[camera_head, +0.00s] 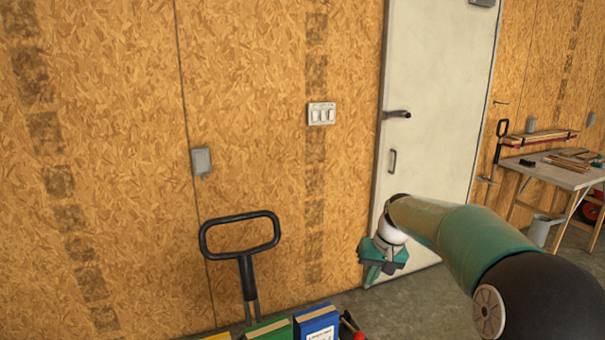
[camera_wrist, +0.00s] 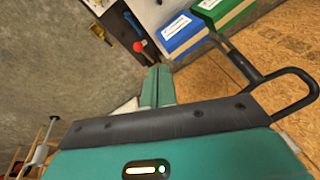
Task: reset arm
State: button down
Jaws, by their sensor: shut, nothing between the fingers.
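My arm reaches from the lower right in the head view, and my gripper (camera_head: 372,272) hangs in front of the lower part of the white door, pointing down. In the wrist view my gripper (camera_wrist: 158,72) shows its two green fingers together, with nothing between them. The fingertips appear apart from the books and tools seen beyond them.
A black cart handle (camera_head: 240,232) stands by the wood-board wall. A white door (camera_head: 437,110) and workbench (camera_head: 560,172) lie to the right. Floor shows between them.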

jog(key=s+a+r+t+h, duration=0.1)
jog(key=s+r, duration=0.3)
jog(key=s, duration=0.5)
jog(key=s+a+r+t+h, duration=0.1)
jog(key=s+r, duration=0.4)
jog(key=s, duration=0.5)
jog(key=s+f+t, duration=0.1)
jog(key=s+f, duration=0.1)
jog(key=s, duration=1.2)
jog(key=shift+s+d+f+t+h, duration=0.3)
jog(key=shift+s+f, duration=0.05)
jog(key=shift+f, duration=0.05)
